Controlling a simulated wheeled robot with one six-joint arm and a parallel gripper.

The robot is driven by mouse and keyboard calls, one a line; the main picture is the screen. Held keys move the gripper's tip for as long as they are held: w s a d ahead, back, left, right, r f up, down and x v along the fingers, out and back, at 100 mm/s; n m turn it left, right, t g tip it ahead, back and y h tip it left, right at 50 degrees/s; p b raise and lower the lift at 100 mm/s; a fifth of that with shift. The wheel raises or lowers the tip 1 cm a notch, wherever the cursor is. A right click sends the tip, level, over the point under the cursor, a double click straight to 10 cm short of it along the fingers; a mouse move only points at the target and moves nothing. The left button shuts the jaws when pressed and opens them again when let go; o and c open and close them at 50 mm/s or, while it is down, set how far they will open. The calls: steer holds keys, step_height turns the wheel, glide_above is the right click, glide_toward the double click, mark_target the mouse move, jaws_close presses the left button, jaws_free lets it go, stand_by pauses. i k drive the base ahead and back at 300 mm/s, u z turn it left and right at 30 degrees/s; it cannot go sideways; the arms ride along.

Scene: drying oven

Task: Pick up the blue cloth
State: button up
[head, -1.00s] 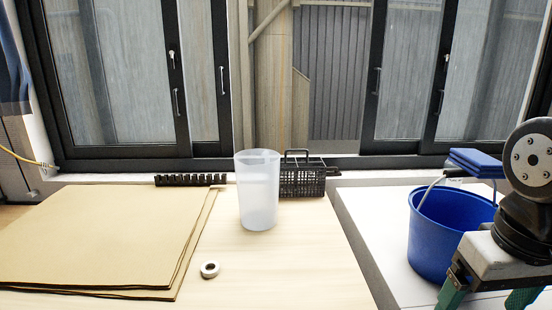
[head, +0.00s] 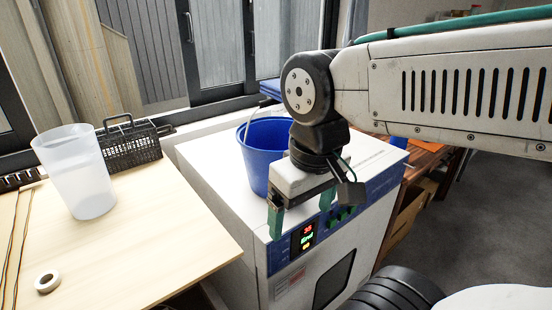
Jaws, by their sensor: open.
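The blue cloth (head: 268,89) shows as a small folded dark blue patch behind the bucket, near the window frame. Most of it is hidden by my arm. The blue bucket (head: 258,160) stands on top of the white drying oven (head: 212,175). My gripper (head: 301,212) points down at the oven's front edge, in front of the bucket. Its two green fingers are apart with nothing between them. The gripper is well apart from the cloth, nearer the camera.
The wooden table (head: 150,240) to the left holds a translucent beaker (head: 75,175), a black wire basket (head: 135,150) and a roll of tape (head: 47,282). The oven's lit display (head: 306,237) is beside the gripper. The floor (head: 485,190) at right looks clear.

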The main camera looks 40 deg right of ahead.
mark_target(271, 89)
steer(key=z, duration=2.55)
steer(key=k, duration=1.05)
steer(key=u, duration=1.4)
